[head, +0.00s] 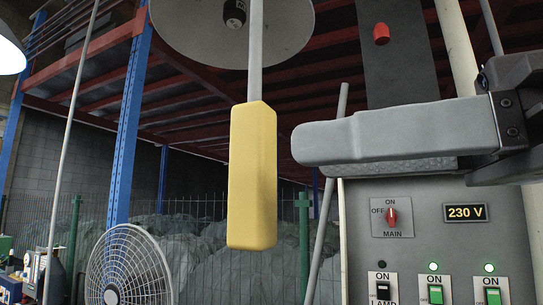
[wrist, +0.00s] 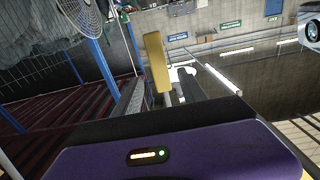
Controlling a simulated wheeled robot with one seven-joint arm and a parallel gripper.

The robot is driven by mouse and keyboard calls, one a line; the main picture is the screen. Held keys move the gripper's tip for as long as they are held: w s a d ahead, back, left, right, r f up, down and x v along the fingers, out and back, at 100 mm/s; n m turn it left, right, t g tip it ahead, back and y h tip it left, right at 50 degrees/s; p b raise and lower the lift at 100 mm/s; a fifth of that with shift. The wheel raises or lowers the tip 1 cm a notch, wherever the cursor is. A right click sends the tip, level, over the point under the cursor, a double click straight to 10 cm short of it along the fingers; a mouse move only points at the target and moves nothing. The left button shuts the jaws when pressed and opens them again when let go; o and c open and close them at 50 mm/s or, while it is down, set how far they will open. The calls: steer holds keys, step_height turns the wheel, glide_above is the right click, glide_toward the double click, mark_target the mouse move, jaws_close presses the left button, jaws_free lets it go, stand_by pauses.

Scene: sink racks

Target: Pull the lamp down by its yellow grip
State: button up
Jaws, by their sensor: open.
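The yellow grip (head: 253,175) is a long block hanging upright from a thin grey rod, below the round lamp shade (head: 180,35) at the top of the head view. My gripper (head: 302,148) reaches in from the right, its fingers pointing left at about the grip's middle height. A small gap shows between the fingertips and the grip in the picture. In the wrist view the yellow grip (wrist: 156,62) appears ahead, between the two open fingers and beyond their tips. My gripper (wrist: 162,85) is open and empty.
A grey control panel (head: 435,235) with switches and a 230 V label stands below my gripper at the right. A grey slanted pole (head: 328,190) is right of the grip. A fan (head: 128,268) stands lower left. The space left of the grip looks clear.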

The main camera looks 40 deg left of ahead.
mark_target(271, 159)
steer(key=p+x, duration=0.2)
steer(key=x, duration=0.5)
steer(key=shift+a, duration=0.2)
jaws_close()
stand_by(1.2)
